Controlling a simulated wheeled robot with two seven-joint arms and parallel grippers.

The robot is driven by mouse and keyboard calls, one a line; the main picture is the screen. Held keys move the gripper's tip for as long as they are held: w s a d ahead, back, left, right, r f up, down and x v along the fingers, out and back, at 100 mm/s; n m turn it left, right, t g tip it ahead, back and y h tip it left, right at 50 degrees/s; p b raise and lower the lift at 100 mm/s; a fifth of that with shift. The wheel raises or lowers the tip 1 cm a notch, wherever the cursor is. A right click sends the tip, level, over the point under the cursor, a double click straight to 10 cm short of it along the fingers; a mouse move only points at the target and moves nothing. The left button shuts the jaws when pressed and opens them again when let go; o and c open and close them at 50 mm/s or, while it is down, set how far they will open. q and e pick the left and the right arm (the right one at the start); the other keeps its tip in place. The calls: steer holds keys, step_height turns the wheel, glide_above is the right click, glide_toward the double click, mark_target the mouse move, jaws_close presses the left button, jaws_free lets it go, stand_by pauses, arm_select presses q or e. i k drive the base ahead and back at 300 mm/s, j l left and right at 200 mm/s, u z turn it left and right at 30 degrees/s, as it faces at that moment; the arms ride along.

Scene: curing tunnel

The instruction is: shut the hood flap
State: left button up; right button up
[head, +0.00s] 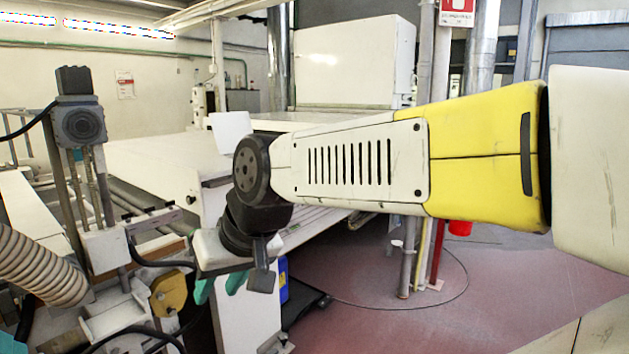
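The long white machine (150,165) runs from the left towards the middle of the head view, with a broad, flat white top. A small white panel (231,124) stands up from that top, just behind my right wrist; its lower part is hidden. I cannot tell for sure whether this panel is the hood flap. My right arm reaches in from the right across the machine's front. My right gripper (221,287) hangs below its dark wrist, near the machine's near end. Its two teal finger pads are apart, with nothing seen between them. My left gripper is out of view.
A large white box (355,62) stands at the back. At the left are a dark motor on a post (79,120) and a ribbed hose (38,262). The reddish floor (370,310) there is mostly clear.

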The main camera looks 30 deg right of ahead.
mark_target(228, 128)
steer(key=z, duration=1.1)
steer(key=i+l, duration=0.1)
steer(key=i, duration=0.45)
